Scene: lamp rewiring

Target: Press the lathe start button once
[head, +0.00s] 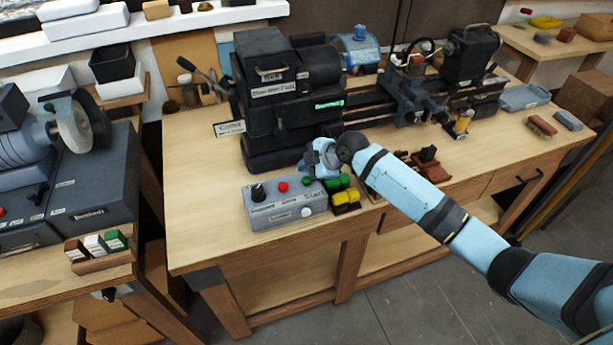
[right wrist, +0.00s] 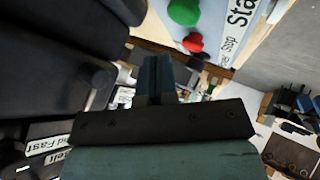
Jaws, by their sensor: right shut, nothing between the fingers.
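The grey lathe control box (head: 285,213) sits on the workbench in front of the lathe. On its top are a black knob (head: 258,193), a red button (head: 283,187) and a green button (head: 307,181). In the right wrist view, the green button (right wrist: 183,12) is beside a label reading "Sta…", and the red button (right wrist: 193,42) is beside "Stop". My right gripper (head: 308,166) is shut and empty, just above and behind the green button, apparently apart from it. Its closed fingers show in the right wrist view (right wrist: 156,65). My left gripper is not in view.
The black lathe (head: 285,85) stands close behind my right gripper. Yellow and green blocks (head: 345,198) sit right beside the control box. A bench grinder (head: 75,130) stands on the left bench. The bench top left of the box is clear.

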